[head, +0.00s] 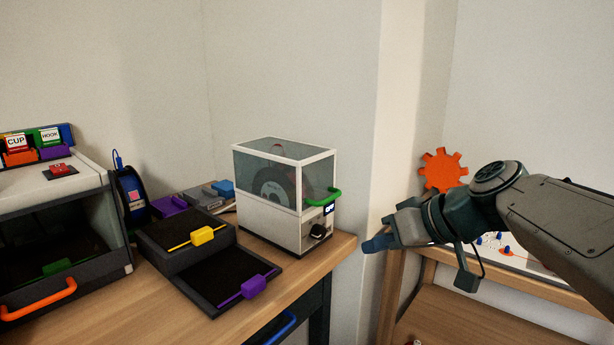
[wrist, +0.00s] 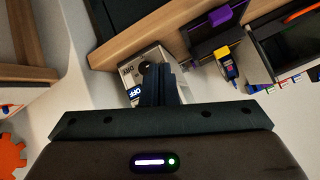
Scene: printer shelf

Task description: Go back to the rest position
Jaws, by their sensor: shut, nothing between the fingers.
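My gripper (head: 376,243) is shut and empty. In the head view it is held in the air at the right, past the right edge of the desk, with its fingers pointing left. My arm reaches in from the right edge of the picture. In the wrist view the shut fingers (wrist: 160,86) overlap the picture of the white dryer box (wrist: 146,70), but the head view shows a gap between my gripper and the box (head: 262,222).
The desk (head: 120,309) bears a printer with an orange handle (head: 38,300), a blue spool (head: 129,192) and dark trays with yellow (head: 203,236) and purple (head: 254,287) clips. A wooden shelf (head: 470,318) stands below my arm. An orange gear (head: 443,171) is behind it.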

